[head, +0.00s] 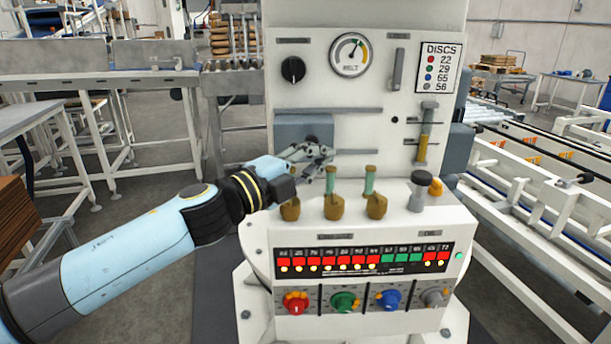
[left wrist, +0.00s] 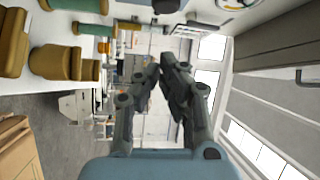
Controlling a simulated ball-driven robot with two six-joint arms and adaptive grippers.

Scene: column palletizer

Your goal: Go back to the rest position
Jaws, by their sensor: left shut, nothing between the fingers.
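My left gripper (head: 322,152) is at the front of the white machine panel (head: 390,90), above and behind the row of brass-coloured levers. Its fingers are shut and empty, and they also show in the left wrist view (left wrist: 166,72). My left arm reaches in from the lower left across the picture. Two levers with green grips, the middle one (head: 333,195) and the right one (head: 373,195), stand upright on the console. The left lever's brass base (head: 290,209) shows, while its upper part is hidden by my gripper. My right gripper is not in view.
The console front carries a row of lit indicators (head: 360,262) and several coloured knobs (head: 343,301). A grey knob with an orange part (head: 419,192) stands at the console's right. Conveyors flank the machine, left (head: 100,80) and right (head: 540,170). Floor space is open at the left.

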